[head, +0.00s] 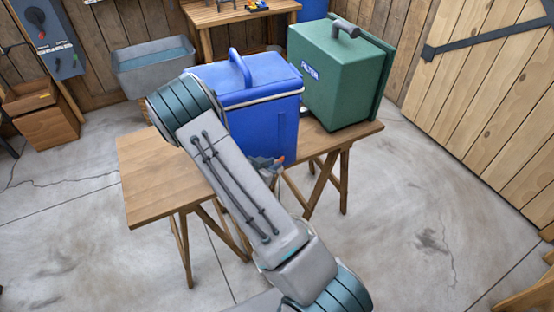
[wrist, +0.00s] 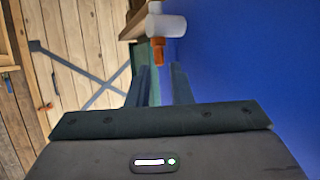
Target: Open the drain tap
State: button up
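The blue cooler (head: 265,112) stands on the wooden trestle table, with its handle up and lid shut. In the wrist view its blue wall (wrist: 260,60) fills the right side. The drain tap shows there as a white body (wrist: 166,26) with an orange part (wrist: 158,50) against that wall. In the head view only a small orange-red bit (head: 281,159) of it shows, beside my gripper (head: 266,164). In the wrist view my gripper (wrist: 161,70) is open and empty, its fingers apart and alongside the cooler wall. The orange part lies just beyond the fingertips, apparently not between them.
A green box (head: 340,75) with a top handle stands right of the cooler on the table (head: 155,175). A grey water tub (head: 155,68) and a workbench (head: 235,14) are behind. A plank door (head: 490,100) is at right. The concrete floor in front is clear.

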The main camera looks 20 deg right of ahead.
jog(key=shift+x, duration=1.45)
jog(key=shift+c, duration=0.3)
grip_shut()
